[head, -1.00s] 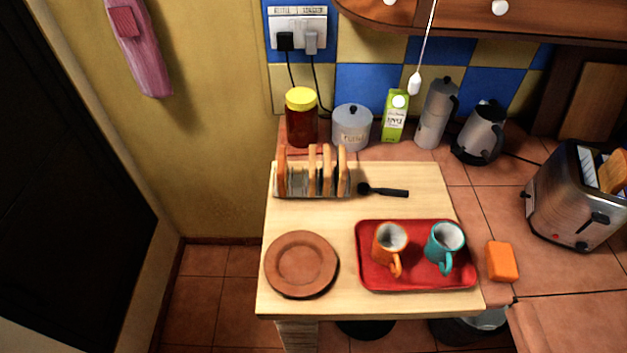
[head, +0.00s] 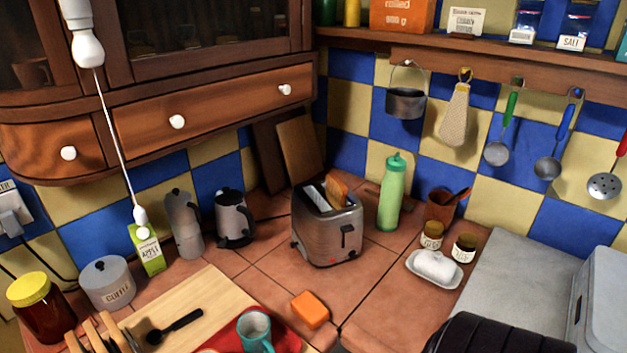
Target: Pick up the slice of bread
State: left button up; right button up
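A slice of bread (head: 338,191) sticks up out of one slot of the steel toaster (head: 328,236) on the tiled counter; its lower part is hidden inside. More slices stand in a toast rack (head: 98,335) at the lower left, partly cut off by the frame's bottom edge. Neither of my grippers is in the head view.
An orange block (head: 310,309) lies in front of the toaster. A green bottle (head: 392,193) stands to its right, and a kettle (head: 233,219) and moka pot (head: 183,225) to its left. A teal mug (head: 254,330) stands on a red tray (head: 290,335). Utensils hang at the right.

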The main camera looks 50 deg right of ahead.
aim_at(335, 186)
jog(key=z, duration=1.65)
jog(key=l+u, duration=0.15)
jog(key=u, duration=0.35)
jog(key=l+u, duration=0.15)
jog(key=u, duration=0.35)
jog(key=k+l+u, duration=0.1)
jog(key=u, duration=0.4)
jog(key=k+l, duration=0.15)
